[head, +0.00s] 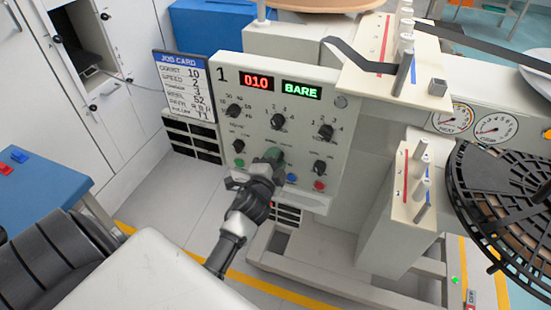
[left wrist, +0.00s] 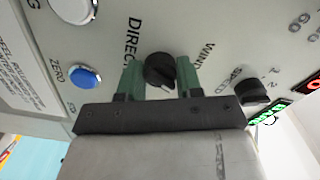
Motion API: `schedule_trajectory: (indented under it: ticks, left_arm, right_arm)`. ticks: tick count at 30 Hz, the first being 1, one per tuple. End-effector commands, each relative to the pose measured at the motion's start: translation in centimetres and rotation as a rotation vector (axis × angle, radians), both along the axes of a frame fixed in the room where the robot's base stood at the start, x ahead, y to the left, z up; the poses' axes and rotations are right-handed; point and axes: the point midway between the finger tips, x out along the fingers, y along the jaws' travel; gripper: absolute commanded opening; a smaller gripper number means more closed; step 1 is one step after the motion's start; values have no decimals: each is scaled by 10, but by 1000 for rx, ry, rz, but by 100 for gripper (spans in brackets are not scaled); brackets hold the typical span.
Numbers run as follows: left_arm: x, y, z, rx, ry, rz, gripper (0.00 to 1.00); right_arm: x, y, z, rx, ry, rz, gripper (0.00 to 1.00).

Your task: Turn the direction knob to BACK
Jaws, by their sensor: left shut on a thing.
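The control panel (head: 225,90) stands ahead of me, with a red "010" display (head: 257,82) and a green "BARE" display (head: 301,90). My left gripper (head: 273,155) reaches its lower middle and covers the direction knob in the head view. In the left wrist view the direction knob (left wrist: 160,70) is black and round with a white pointer mark. The green fingers of my left gripper (left wrist: 159,78) are on either side of it, shut on it. Part of the word "DIREC" (left wrist: 132,40) shows beside it; the BACK label cannot be read. My right gripper is not in view.
Other black knobs, such as one (head: 319,167) right of my gripper, sit close by. A blue button (left wrist: 84,77) marked ZERO and a red button (head: 319,185) are near. A job card (head: 185,85) stands left; a black reel (head: 500,200) is at right.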

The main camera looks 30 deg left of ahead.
Motion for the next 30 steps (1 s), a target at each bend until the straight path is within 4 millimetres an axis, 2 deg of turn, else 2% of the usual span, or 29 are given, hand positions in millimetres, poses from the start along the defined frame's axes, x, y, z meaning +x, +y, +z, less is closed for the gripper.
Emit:
schedule_trajectory:
  ticks: [9, 23, 24, 28, 30]
  left_arm:
    - [0, 0, -1, 90, 24, -1, 12]
    - [0, 0, -2, 102, 27, -1, 12]
    - [0, 0, -2, 102, 27, -1, 40]
    - [0, 0, -1, 102, 26, -1, 60]
    - [0, 0, -1, 101, 26, -1, 61]
  right_arm:
    - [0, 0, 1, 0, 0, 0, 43]
    - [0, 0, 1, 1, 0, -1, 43]
    - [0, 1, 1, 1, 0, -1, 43]
    - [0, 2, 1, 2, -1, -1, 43]
    - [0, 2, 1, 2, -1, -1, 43]
